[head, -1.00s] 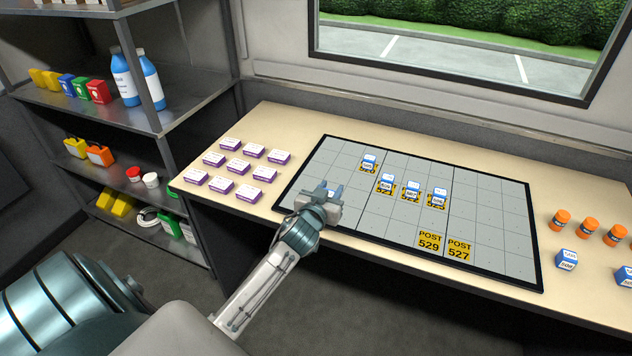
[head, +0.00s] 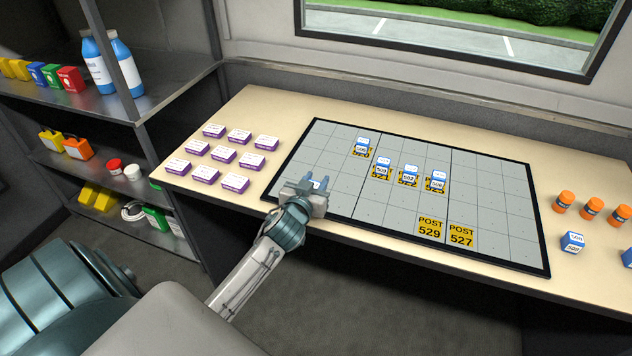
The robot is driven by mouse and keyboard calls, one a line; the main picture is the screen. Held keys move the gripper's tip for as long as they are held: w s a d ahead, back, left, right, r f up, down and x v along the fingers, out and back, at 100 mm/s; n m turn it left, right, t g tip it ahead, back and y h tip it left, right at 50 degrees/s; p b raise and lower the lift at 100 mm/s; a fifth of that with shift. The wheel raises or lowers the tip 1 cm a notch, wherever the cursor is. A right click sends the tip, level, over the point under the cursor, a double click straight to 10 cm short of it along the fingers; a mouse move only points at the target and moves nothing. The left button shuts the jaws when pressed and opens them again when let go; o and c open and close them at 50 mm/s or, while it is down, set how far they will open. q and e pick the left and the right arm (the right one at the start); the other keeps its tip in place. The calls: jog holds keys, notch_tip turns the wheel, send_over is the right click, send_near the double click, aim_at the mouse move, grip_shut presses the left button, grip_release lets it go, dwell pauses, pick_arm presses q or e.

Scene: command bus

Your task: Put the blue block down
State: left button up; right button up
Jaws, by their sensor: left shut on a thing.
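My left gripper (head: 315,184) is over the front left part of the grey gridded board (head: 490,200). It is shut on the blue block, which is mostly hidden by the fingers and wrist; I cannot tell whether it touches the board. Several blue-and-white numbered blocks stand on yellow markers on the board: one at the back (head: 361,146) and a row of three nearer, left (head: 383,166), middle (head: 409,173) and right (head: 436,181). Yellow markers POST 529 (head: 430,229) and POST 527 (head: 461,235) lie bare at the front edge. My right gripper is out of view.
Several purple-and-white boxes (head: 223,154) lie left of the board. Orange-capped jars (head: 591,209) and two more blue blocks, one here (head: 572,242), stand to its right. A metal shelf (head: 170,90) is at the left. Much of the board is clear.

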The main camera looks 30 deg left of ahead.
pick_arm(q)
jog(key=shift+f, duration=0.15)
jog(key=o, duration=1)
jog(key=shift+c, duration=0.2)
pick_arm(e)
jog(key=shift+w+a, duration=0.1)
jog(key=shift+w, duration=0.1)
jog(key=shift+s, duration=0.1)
pick_arm(q)
jog(key=b+v, duration=0.2)
jog(key=v, duration=1)
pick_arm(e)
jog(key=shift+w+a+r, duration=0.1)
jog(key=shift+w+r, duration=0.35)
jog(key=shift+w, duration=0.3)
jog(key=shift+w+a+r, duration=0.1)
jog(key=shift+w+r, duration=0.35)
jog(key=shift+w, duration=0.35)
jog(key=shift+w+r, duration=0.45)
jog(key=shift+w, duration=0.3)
